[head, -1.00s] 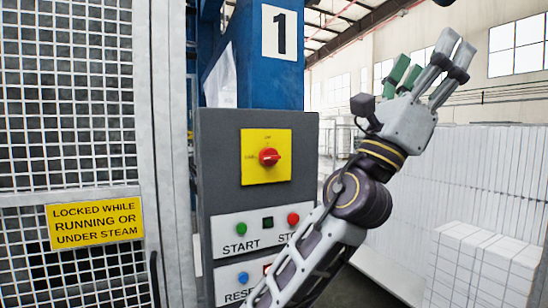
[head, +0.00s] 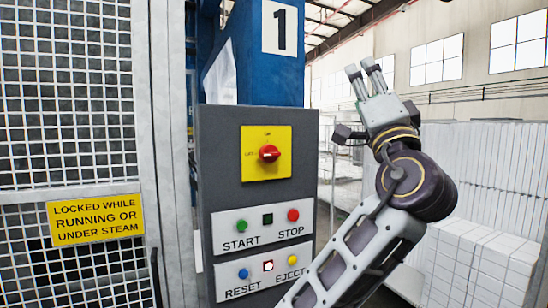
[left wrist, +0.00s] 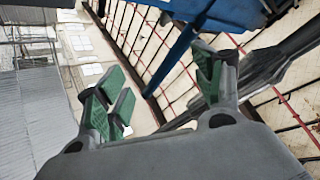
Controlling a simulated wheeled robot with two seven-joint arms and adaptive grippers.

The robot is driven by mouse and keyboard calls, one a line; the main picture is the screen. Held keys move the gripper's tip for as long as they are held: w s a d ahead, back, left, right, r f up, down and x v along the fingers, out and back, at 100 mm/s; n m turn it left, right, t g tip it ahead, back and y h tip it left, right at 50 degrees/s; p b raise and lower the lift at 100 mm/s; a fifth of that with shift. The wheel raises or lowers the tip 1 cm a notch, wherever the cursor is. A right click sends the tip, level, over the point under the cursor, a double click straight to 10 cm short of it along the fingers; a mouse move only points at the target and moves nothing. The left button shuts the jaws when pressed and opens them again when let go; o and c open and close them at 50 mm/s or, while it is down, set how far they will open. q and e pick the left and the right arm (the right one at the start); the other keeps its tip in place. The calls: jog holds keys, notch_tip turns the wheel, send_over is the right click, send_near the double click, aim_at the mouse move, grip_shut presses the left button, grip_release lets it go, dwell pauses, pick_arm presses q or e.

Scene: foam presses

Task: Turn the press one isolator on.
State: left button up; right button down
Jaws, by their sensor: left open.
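The press one isolator is a red knob (head: 269,153) on a yellow plate (head: 266,172), high on a dark grey control panel (head: 210,150). The small print on the plate is too blurred to read surely, and I cannot tell the switch state from it. My left gripper (head: 362,76) is raised to the right of the panel, above the knob's height, fingers pointing up and clear of everything. In the left wrist view the gripper (left wrist: 160,85) is open and empty, with green finger pads apart. My right gripper is not in view.
Below the isolator are the green START (head: 242,227), red STOP (head: 293,215), blue RESET (head: 243,274) and EJECT (head: 294,260) buttons. A mesh guard (head: 70,95) stands left. A blue post (head: 270,80) rises behind the panel. White foam stacks (head: 480,240) stand right.

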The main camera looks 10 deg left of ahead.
pick_arm(q)
jog(key=w+a+f+n+g+y, duration=0.3)
jog(key=a+f+n+g+y, duration=0.4)
jog(key=n, duration=0.4)
jog(key=n+g, duration=0.5)
jog(key=n, duration=0.4)
send_near(274, 157)
jog(key=v, duration=0.5)
jog(key=shift+s+a+r+n, duration=0.25)
jog(key=shift+r+n, duration=0.1)
jog(key=shift+n, duration=0.15)
jog(key=shift+w+a, duration=0.1)
jog(key=shift+w, duration=0.1)
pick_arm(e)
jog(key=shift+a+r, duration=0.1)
pick_arm(q)
jog(key=p+x, duration=0.4)
jog(key=x, duration=0.7)
jog(key=shift+a, duration=0.15)
jog(key=shift+p+x, duration=0.3)
jog(key=shift+x, duration=0.85)
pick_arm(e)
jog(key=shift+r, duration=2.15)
pick_arm(q)
jog(key=shift+f, duration=0.2)
jog(key=shift+c, duration=0.2)
